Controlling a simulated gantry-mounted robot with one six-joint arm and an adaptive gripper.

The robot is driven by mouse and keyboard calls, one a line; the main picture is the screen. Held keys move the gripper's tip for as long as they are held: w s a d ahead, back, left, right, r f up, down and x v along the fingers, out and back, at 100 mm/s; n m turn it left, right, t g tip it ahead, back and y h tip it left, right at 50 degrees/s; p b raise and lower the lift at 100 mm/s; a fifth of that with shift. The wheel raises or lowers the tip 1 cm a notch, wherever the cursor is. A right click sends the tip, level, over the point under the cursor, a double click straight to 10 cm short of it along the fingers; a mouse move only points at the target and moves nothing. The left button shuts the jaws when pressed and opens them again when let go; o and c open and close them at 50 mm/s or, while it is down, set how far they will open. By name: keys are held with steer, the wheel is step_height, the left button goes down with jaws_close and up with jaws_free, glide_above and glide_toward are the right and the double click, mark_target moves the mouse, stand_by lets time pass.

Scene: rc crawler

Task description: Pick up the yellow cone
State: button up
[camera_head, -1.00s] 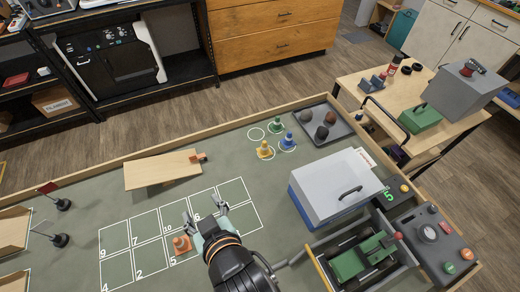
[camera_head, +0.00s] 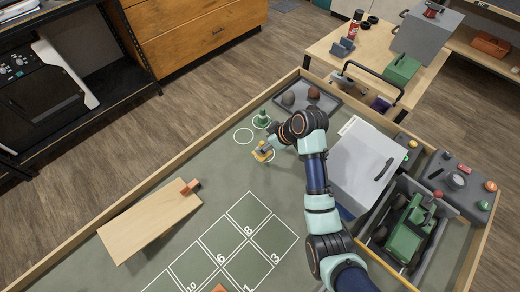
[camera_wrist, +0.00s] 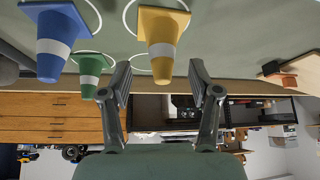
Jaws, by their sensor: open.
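The yellow cone (camera_head: 262,154) with a white band stands on the green table mat, partly hidden by my gripper in the head view. In the wrist view, which looks upside down, the yellow cone (camera_wrist: 162,30) lies above the gap between my fingers, tip pointing down the picture. My gripper (camera_wrist: 160,80) is open and empty, one finger on each side of that gap. In the head view my gripper (camera_head: 269,147) is low beside the cone; I cannot tell if it touches.
A green cone (camera_head: 262,120) stands just behind, and a blue cone (camera_wrist: 58,42) stands near the yellow one. A grey tray (camera_head: 330,97) with dark lumps and a grey box (camera_head: 365,165) are to the right. A wooden ramp (camera_head: 150,220) lies left; the mat between is clear.

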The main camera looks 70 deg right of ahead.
steer(key=x, duration=0.5)
steer(key=shift+w+a+b, duration=0.1)
steer(key=shift+a+b, duration=0.05)
steer(key=shift+b, duration=0.15)
steer(key=c, duration=1.1)
